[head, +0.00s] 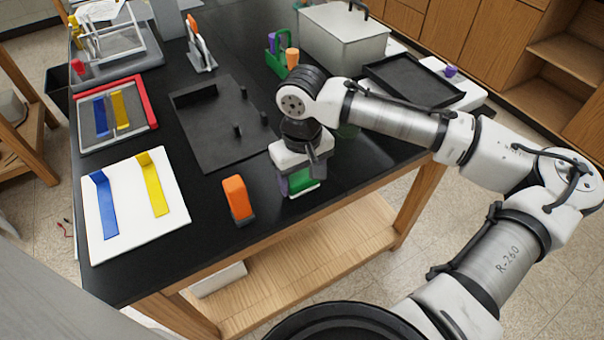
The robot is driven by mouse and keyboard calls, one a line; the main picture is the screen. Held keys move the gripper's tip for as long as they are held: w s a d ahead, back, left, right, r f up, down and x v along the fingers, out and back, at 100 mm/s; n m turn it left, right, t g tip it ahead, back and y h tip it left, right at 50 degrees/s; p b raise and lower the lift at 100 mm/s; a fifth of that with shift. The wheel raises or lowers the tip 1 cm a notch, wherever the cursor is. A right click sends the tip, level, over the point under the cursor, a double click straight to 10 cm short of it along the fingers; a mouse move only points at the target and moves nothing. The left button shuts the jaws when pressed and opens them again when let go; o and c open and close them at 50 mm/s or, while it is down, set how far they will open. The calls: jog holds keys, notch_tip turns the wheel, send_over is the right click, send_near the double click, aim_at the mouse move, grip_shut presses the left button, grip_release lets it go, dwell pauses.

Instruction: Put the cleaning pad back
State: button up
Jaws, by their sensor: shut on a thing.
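My gripper (300,178) points down near the front right edge of the black table (330,205). It is shut on a small green and white pad (307,188), likely the cleaning pad. The fingers hide much of the pad, and a purplish part shows between them. I cannot tell whether the pad touches the table. An orange block with a dark base (238,200) stands upright to the left of my gripper.
A black board with pegs (215,140) lies behind my gripper. A white board with blue and yellow strips (130,220) is at left, a red-edged frame (118,135) behind it. A green caddy (275,60), grey box (345,35) and black tray (410,82) stand at back right.

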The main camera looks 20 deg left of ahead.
aim_at(301, 175)
jog(key=shift+f, duration=0.15)
jog(key=o, duration=1)
jog(key=shift+c, duration=0.2)
notch_tip(301, 175, up, 12)
jog(key=b, duration=0.1)
jog(key=shift+a, duration=0.1)
